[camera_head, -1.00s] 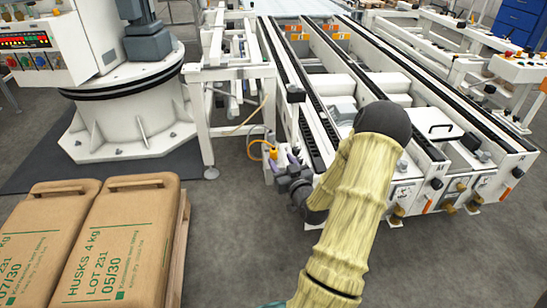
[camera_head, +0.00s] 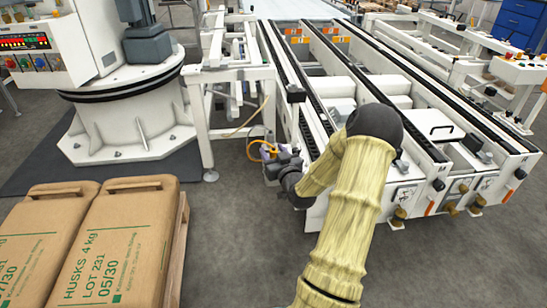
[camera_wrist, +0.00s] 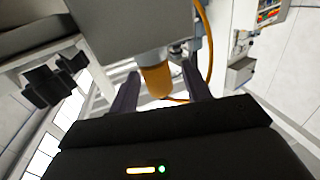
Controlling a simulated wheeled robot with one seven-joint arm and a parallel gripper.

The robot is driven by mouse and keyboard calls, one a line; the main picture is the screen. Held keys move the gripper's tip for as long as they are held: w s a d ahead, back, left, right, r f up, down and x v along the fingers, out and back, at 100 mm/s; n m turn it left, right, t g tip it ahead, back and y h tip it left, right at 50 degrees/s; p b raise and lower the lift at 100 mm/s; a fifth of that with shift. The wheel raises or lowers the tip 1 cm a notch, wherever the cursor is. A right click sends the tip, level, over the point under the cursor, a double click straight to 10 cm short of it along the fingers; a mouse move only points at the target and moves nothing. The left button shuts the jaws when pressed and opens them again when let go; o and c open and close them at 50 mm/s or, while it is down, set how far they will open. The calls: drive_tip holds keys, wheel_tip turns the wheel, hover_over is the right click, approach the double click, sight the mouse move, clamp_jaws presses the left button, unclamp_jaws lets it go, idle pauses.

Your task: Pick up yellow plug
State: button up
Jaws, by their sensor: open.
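The yellow plug (camera_wrist: 157,80) shows in the wrist view as an orange-yellow cylinder under a grey block, near the middle of the picture. A yellow cable (camera_wrist: 207,40) runs down beside it on the right. My gripper (camera_wrist: 160,85) is open, with one dark finger on each side of the plug in that view; I cannot tell whether either finger touches it. In the head view my gripper (camera_head: 268,160) is at the left end of the conveyor frame, where the yellow cable (camera_head: 252,148) loops. The plug is hidden or too small to tell there.
The white conveyor frame (camera_head: 309,225) stands right beside my arm. A white stand (camera_head: 207,130) is left of my gripper. Brown husk bags (camera_head: 118,250) lie on a pallet at the lower left. The grey floor between them is clear.

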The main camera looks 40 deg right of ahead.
drive_tip(key=shift+c, duration=0.2)
drive_tip(key=c, duration=1)
drive_tip(key=shift+r, duration=0.1)
wheel_tip(320, 180, up, 10)
drive_tip(key=p, duration=0.4)
